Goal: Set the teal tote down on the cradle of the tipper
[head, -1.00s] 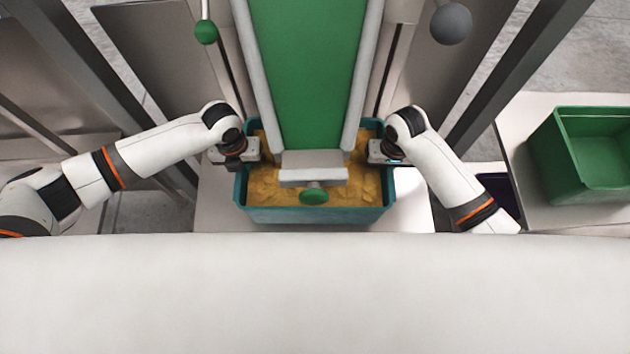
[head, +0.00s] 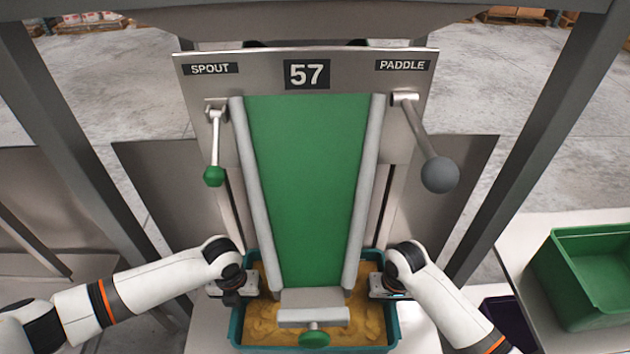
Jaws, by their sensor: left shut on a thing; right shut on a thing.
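The teal tote (head: 237,325) is filled with a yellow-brown loose material and shows at the bottom middle of the head view. My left gripper (head: 245,285) is shut on its left wall. My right gripper (head: 378,287) is shut on its right wall. The tipper's green panel (head: 308,190), with pale side rails, rises behind and overlaps the tote's middle. A grey block with a green knob (head: 314,339) sits at the panel's lower end, over the tote. I cannot make out the cradle, or whether the tote touches anything below.
A plate marked 57 (head: 307,74) carries a green-ball lever (head: 214,176) under SPOUT and a grey-ball lever (head: 440,174) under PADDLE. Dark posts stand at both sides. A green bin (head: 560,290) stands on a pale table at right, beside a dark purple container (head: 508,318).

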